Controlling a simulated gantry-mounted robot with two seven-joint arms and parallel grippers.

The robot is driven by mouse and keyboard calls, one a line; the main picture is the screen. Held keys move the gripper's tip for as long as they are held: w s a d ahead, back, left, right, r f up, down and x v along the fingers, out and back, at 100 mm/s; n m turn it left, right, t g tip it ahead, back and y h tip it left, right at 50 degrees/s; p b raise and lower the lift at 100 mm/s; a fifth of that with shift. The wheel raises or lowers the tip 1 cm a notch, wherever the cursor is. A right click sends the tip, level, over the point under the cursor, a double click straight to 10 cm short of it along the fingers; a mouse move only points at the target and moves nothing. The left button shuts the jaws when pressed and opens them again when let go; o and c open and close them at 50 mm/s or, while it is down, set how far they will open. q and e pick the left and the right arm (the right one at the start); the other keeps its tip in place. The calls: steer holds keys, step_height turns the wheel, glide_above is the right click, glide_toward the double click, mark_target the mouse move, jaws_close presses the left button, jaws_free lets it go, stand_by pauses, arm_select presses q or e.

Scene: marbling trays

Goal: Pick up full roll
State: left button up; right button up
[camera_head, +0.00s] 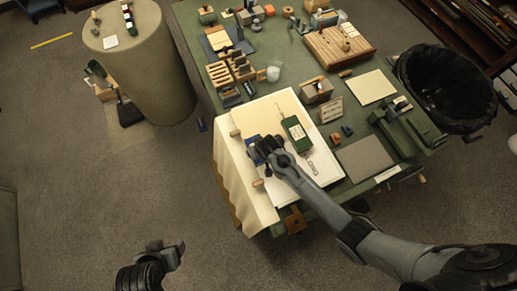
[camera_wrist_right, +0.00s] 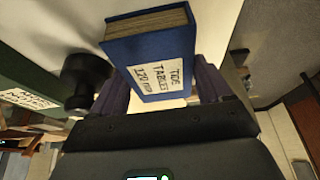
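No thing shows that I can clearly name as a full roll. A cream sheet (camera_head: 240,185) drapes over the table's left edge, with short wooden pieces (camera_head: 235,133) along its bend. My right gripper (camera_head: 262,150) is low over the white board there. In the right wrist view a blue book (camera_wrist_right: 150,50) labelled "TIDE TABLES" sits between the right fingers (camera_wrist_right: 165,92), close to both; whether they press on it I cannot tell. In the head view the book (camera_head: 252,141) is mostly hidden by the gripper. My left gripper (camera_head: 168,247) is over the floor, away from the table; its finger gap is unclear.
The green table (camera_head: 190,40) holds many small items at the back. A black bin (camera_head: 445,88) stands at right, a round pedestal (camera_head: 150,70) at left. Floor between is free.

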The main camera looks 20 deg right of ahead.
steer(key=o, duration=0.4)
steer(key=shift+s+f, duration=0.1)
steer(key=shift+f, duration=0.1)
steer(key=shift+c, duration=0.2)
steer(key=shift+r, duration=0.15)
steer(key=shift+r, duration=0.25)
steer(key=p+v, duration=0.2)
steer(key=v, duration=0.9)
steer(key=s+d+r, duration=0.1)
steer(key=s+r, duration=0.1)
steer(key=s, duration=0.4)
steer(key=s+d+r, duration=0.2)
steer(key=s, duration=0.4)
steer(key=shift+s+d+n+g, duration=0.2)
steer(key=shift+s+n+g, duration=0.15)
steer(key=shift+n+g, duration=0.05)
steer(key=shift+n, duration=0.4)
steer(key=s+d+r, duration=0.1)
steer(key=s, duration=0.1)
steer(key=s+r, duration=0.2)
steer(key=s, duration=0.1)
steer(key=s+d+r, duration=0.1)
steer(key=s, duration=0.1)
steer(key=shift+s+d+r, duration=0.15)
steer(key=shift+d+r, duration=0.2)
steer(key=shift+r, duration=0.05)
steer(key=shift+c, duration=0.7)
